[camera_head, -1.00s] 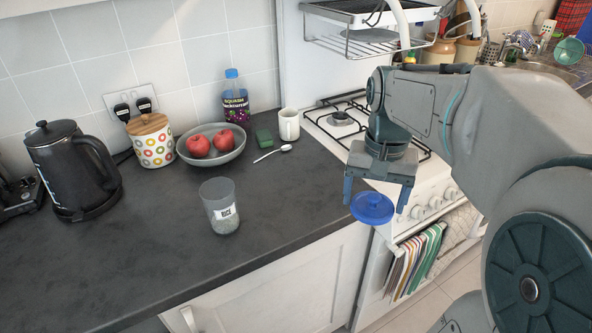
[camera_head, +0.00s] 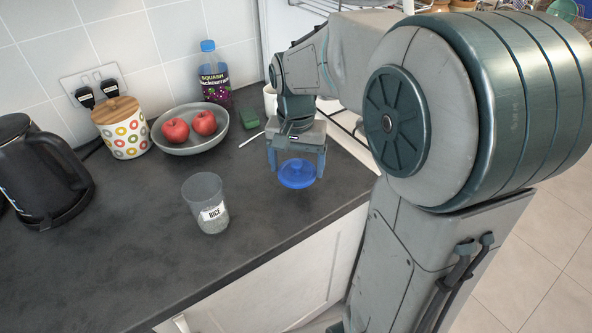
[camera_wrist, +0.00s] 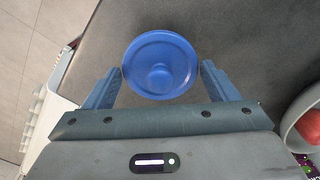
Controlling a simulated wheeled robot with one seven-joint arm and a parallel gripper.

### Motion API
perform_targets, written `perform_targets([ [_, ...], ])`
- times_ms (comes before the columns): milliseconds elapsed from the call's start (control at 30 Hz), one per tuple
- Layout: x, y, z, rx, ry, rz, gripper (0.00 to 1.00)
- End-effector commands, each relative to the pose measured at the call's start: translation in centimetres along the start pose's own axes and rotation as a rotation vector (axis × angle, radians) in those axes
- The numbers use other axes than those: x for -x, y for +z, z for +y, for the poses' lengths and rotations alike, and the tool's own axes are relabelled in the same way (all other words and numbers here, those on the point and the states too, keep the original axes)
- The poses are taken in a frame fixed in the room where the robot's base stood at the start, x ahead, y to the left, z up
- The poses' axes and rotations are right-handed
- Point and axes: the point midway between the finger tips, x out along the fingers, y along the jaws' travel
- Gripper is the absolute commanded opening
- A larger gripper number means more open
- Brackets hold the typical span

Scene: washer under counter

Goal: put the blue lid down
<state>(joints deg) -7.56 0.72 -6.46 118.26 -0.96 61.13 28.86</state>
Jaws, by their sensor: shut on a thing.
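An open clear jar labelled RICE (camera_head: 207,204) stands on the counter to the left of the gripper.
A bowl with red apples (camera_head: 190,143), a patterned canister (camera_head: 122,130), a squash bottle (camera_head: 214,75) and a green sponge (camera_head: 250,117) stand along the back. A black kettle (camera_head: 38,175) is at left. The counter (camera_head: 130,240) is clear around the jar.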

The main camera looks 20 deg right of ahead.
Motion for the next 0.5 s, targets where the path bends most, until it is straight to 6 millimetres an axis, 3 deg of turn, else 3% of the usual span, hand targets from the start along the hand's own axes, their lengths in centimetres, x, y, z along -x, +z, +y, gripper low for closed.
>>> perform_targets([
  [133,-0.7,-0.1,-1.1,0.002,0.0,-0.001,0.58],
  [400,-4.2,-0.1,-1.1,0.002,0.001,-0.001,0.58],
  [500,-4.7,-0.2,-1.1,0.002,0.0,0.001,0.58],
])
